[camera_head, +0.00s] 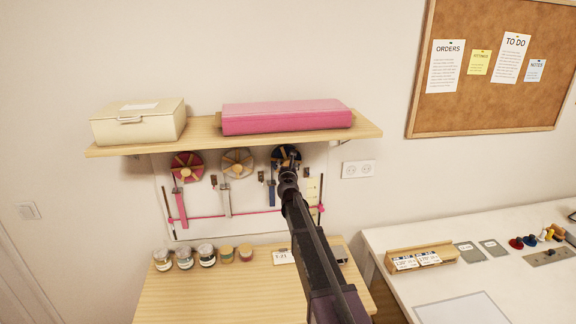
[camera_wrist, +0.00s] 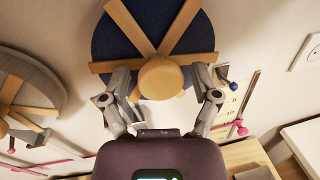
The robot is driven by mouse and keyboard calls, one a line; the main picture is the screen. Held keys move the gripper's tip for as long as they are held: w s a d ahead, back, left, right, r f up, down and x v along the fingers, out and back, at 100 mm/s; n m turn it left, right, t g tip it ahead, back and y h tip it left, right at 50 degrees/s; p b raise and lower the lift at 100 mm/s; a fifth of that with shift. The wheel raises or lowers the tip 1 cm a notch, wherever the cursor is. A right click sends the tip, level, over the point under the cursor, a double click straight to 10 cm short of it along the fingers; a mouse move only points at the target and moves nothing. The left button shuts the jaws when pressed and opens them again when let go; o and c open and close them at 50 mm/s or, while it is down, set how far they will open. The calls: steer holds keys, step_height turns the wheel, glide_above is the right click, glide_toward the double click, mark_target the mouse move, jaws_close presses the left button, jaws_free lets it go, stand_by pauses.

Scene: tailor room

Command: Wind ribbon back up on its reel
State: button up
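A blue reel (camera_head: 276,153) with wooden spokes hangs on the wall board at the right of a row of reels. It fills the upper middle of the wrist view (camera_wrist: 114,38), with a round wooden knob (camera_wrist: 160,78) at its centre. My gripper (camera_wrist: 162,82) is at the reel, its two fingers spread on either side of the knob with visible gaps. It also shows from behind in the head view (camera_head: 288,165), partly covering the reel. A short blue ribbon (camera_head: 271,194) hangs below the reel. A red reel (camera_head: 187,158) and a grey reel (camera_head: 238,155) hang to the left, each with a ribbon hanging below.
A wooden shelf (camera_head: 200,139) above the reels carries a cream box (camera_head: 138,126) and a pink box (camera_head: 287,116). A wooden table (camera_head: 205,295) below holds several jars (camera_head: 206,256). A thin pink line (camera_head: 235,213) crosses the board under the reels. A white table (camera_head: 390,240) stands at the right.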

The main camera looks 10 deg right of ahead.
steer(key=c, duration=0.8)
steer(key=shift+m, duration=0.4)
steer(key=m+p, duration=0.1)
steer(key=m, duration=0.3)
steer(key=shift+d+r+m+g, duration=0.1)
steer(key=shift+m+g, duration=0.3)
steer(key=m+y+p, duration=0.1)
steer(key=m, duration=0.3)
steer(key=shift+m, duration=0.3)
steer(key=m+y, duration=0.1)
steer(key=m, duration=0.3)
steer(key=shift+g+p, duration=0.3)
steer(key=shift+p, duration=0.05)
steer(key=shift+m+y, duration=0.8)
steer(key=shift+m, duration=1.7)
